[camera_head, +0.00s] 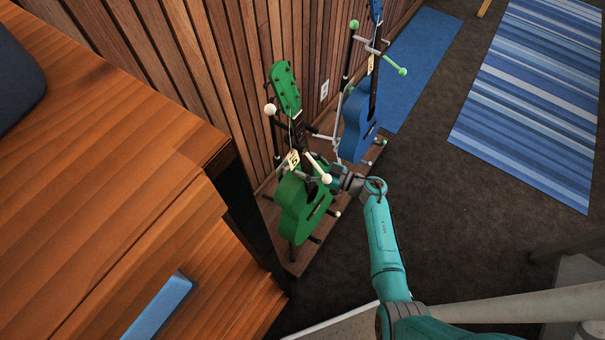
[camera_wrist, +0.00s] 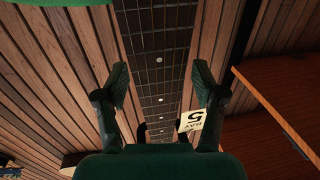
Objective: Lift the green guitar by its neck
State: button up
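The green guitar (camera_head: 305,205) stands upright on a wooden stand base by the slatted wall, headstock up, in the head view. Its neck (camera_head: 299,133) has a paper tag (camera_head: 292,160) hanging on it. In the wrist view its dark fretboard (camera_wrist: 158,45) runs down the middle, and the tag (camera_wrist: 191,120) shows to the right. My gripper (camera_head: 326,174) is beside the lower neck, just above the body. In the wrist view my gripper (camera_wrist: 160,78) is open, with a finger at each side of the neck and a gap showing. Depth between fingertips and neck is hard to judge.
A blue guitar (camera_head: 357,125) stands on the same base (camera_head: 300,262), behind and to the right. White and green knobbed stand arms (camera_head: 326,179) are close to the neck. A wooden cabinet (camera_head: 110,180) fills the left. Dark carpet (camera_head: 450,230) is open to the right.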

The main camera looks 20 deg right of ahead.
grip_shut()
jog(key=shift+r, duration=0.15)
jog(key=shift+r, duration=0.1)
jog(key=shift+s+d+r, duration=0.1)
jog(key=shift+r, duration=0.1)
notch_tip(320, 180, up, 6)
jog(key=shift+s+d+r, duration=0.15)
jog(key=shift+r, duration=0.1)
jog(key=s+a+v, duration=0.2)
jog(key=v, duration=1.7)
jog(key=shift+s, duration=0.15)
